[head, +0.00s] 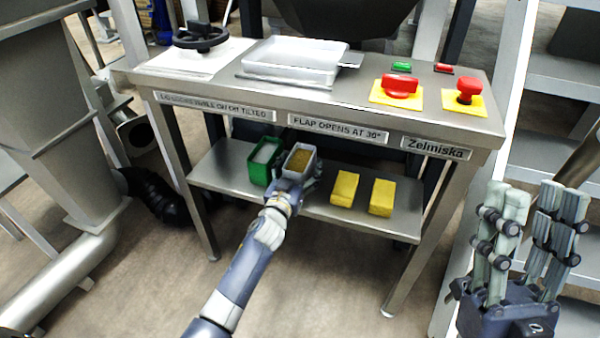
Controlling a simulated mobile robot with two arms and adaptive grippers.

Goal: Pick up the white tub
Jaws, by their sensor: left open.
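The white tub (289,161) stands on the lower shelf of the steel stand, with brown grainy stuff inside. My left gripper (292,184) is open at the tub's near side, and its wrist hides the lower part of the tub. One finger shows by the tub's right side; I cannot tell whether it touches. My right gripper (535,225) is open and empty, pointing up at the right, away from the tub.
A green tub (260,173) stands close on the left of the white tub. Two yellow blocks (344,188) lie to its right on the lower shelf (228,160). The stand's top (345,95) overhangs, with a white tray (295,60), red knobs and a handwheel (201,37).

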